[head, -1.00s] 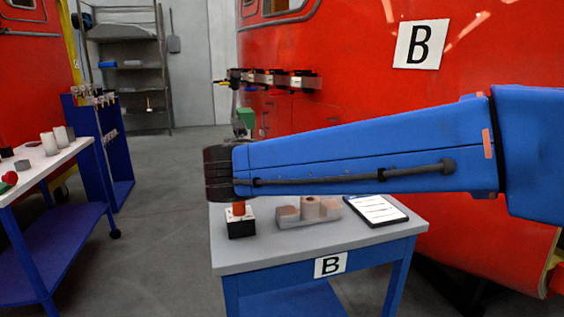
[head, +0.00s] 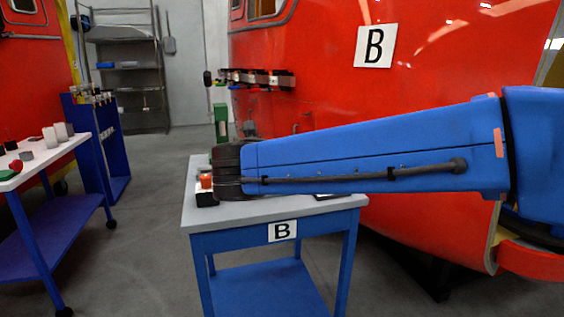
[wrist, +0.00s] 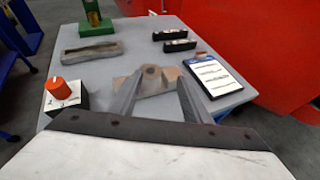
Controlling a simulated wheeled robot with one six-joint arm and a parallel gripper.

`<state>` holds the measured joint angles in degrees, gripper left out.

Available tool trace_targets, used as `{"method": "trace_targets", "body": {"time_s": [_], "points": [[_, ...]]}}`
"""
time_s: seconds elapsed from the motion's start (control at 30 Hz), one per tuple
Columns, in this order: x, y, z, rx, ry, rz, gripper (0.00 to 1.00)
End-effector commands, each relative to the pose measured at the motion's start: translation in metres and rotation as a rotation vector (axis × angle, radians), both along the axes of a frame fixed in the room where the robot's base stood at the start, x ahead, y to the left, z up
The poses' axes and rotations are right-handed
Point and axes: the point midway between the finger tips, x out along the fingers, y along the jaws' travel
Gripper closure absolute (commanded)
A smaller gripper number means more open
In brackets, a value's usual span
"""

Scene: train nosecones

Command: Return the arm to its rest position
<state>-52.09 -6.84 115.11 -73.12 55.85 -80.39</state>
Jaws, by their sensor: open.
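My blue arm (head: 370,160) reaches leftward across the head view, over the grey-topped blue table (head: 228,216) marked B. In the head view its dark end hides the gripper fingers. In the wrist view my gripper (wrist: 157,88) shows two grey fingers spread apart over the table top. A tan block with a round hole (wrist: 152,78) lies on the table beyond and between the fingers in that view. I cannot tell the height of the fingers above it. Nothing is seen held.
A red train nose (head: 420,60) stands behind. Grey floor (head: 130,230) is open between the tables.

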Motion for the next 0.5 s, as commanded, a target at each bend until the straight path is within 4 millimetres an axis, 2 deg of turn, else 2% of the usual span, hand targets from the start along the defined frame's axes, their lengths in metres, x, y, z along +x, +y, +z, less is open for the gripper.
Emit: {"method": "trace_targets", "body": {"time_s": [0.27, 0.5], "points": [[-0.004, -0.049, -0.011, 0.137, 0.041, -0.124, 0.56], [-0.017, -0.112, -0.029, 0.332, 0.086, -0.307, 0.56]]}}
